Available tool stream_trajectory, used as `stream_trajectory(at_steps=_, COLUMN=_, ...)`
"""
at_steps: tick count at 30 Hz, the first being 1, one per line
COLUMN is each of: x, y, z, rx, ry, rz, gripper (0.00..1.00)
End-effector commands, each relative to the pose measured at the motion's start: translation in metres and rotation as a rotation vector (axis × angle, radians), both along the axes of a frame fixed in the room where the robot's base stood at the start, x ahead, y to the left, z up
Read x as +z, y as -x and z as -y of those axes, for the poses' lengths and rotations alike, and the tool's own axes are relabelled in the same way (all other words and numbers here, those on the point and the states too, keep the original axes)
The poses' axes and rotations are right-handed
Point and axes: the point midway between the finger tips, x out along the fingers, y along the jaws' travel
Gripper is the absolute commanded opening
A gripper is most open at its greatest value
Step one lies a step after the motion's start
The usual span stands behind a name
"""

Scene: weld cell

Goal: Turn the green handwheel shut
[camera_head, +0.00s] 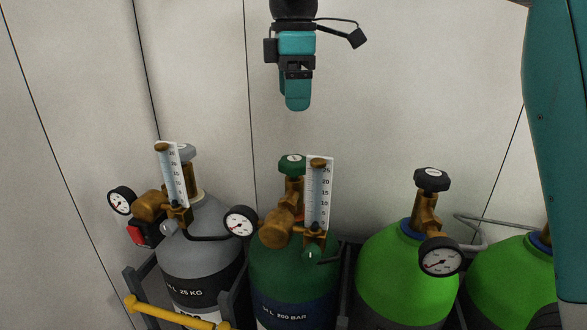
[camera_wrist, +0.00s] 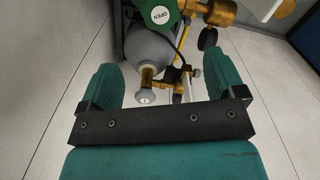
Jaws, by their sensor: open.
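The green handwheel (camera_head: 292,164) tops the brass valve of the dark green cylinder (camera_head: 275,268) in the head view. It also shows at the top edge of the wrist view (camera_wrist: 162,14), partly cut off, with a white label reading OPEN. My gripper (camera_head: 297,103) is above the handwheel in the head view, apart from it. In the wrist view my gripper (camera_wrist: 160,82) has its two teal fingers spread wide, with the handwheel beyond the fingertips. Nothing is held between the fingers.
A flowmeter (camera_head: 319,195) stands close to the right of the handwheel, and a gauge (camera_head: 240,222) sits lower left. A grey cylinder (camera_head: 208,240) is to the left, a bright green cylinder (camera_head: 395,265) to the right. A yellow bar (camera_head: 165,312) is in front. Pale wall panels stand behind.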

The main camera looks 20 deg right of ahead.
Motion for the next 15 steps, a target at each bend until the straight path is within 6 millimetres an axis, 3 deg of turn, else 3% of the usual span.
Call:
stream_trajectory(at_steps=1, x=-0.018, y=0.0, z=0.001, rx=-0.002, ry=0.0, rz=-0.003, gripper=0.89)
stream_trajectory(at_steps=15, x=-0.109, y=-0.001, z=0.003, rx=-0.005, ry=0.0, rz=-0.005, gripper=0.89)
